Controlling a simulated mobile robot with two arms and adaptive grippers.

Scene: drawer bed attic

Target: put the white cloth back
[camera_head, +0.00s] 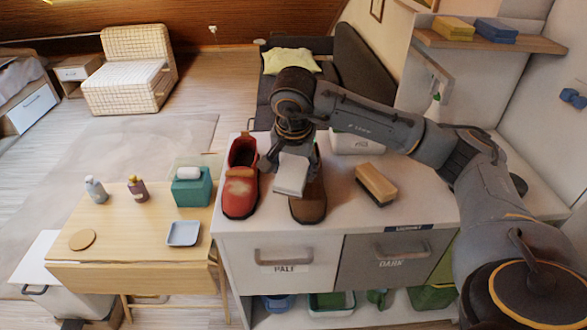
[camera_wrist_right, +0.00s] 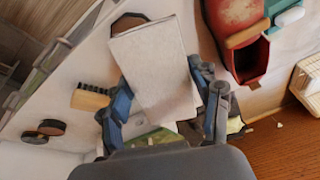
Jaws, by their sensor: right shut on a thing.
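The white cloth (camera_head: 291,176) is a folded flat block over the cabinet top. My right gripper (camera_head: 294,158) is shut on it and points down. In the right wrist view the cloth (camera_wrist_right: 150,62) lies between the two fingers of the gripper (camera_wrist_right: 165,105). A brown shoe (camera_head: 309,203) is beneath or just behind the cloth, which hides part of it; I cannot tell whether they touch. A red shoe (camera_head: 240,192) stands to the left of the gripper. My left gripper is not in view.
A wooden brush (camera_head: 376,185) lies right of the brown shoe. A white container (camera_head: 357,143) stands behind. The cabinet has closed drawers labelled PALE (camera_head: 284,268) and DARK (camera_head: 391,263). A wooden table (camera_head: 130,235) at left holds bottles, a teal tissue box (camera_head: 191,190) and a tray (camera_head: 183,234).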

